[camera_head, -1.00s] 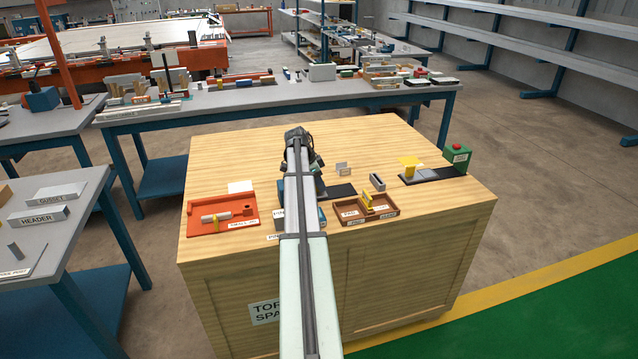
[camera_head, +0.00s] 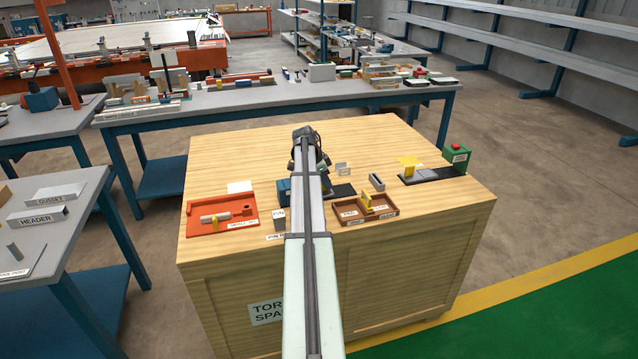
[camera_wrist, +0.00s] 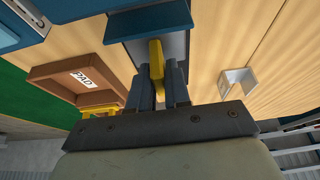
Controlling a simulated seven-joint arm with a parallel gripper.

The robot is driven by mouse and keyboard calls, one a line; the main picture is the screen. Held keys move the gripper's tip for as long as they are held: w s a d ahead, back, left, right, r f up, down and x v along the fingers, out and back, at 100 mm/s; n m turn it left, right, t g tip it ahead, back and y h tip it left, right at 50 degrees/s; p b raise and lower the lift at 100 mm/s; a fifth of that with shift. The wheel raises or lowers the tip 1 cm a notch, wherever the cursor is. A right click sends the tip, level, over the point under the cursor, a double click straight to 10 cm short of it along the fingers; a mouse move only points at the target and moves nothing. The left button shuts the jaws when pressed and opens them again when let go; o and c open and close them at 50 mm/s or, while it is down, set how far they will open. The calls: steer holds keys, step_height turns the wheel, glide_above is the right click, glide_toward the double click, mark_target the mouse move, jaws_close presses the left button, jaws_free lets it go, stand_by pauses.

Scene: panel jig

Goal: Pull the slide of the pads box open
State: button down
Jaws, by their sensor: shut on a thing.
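In the wrist view a blue box with a grey inner face (camera_wrist: 172,46) stands in front of my gripper; I take it to be the pads box. A yellow tab (camera_wrist: 156,58) sticks out from it toward me. My gripper (camera_wrist: 159,76) is shut on this tab, one finger on each side. I cannot tell how far the slide is out. In the head view my arm covers the tab and fingers; a blue part (camera_head: 284,191) shows just left of the arm.
A brown tray (camera_wrist: 62,72) labelled PAD, with a yellow piece (camera_wrist: 98,110), is close to the fingers' left in the wrist view. A grey bracket (camera_wrist: 238,82) stands to the right. An orange tray (camera_head: 194,226) lies at the crate top's left; a green box with red button (camera_head: 457,157) is right.

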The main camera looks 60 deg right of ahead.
steer(key=s+d, duration=0.5)
steer(key=c, duration=1.2)
jaws_free()
steer(key=shift+o, duration=0.2)
steer(key=v, duration=1.4)
steer(key=shift+f, duration=0.1)
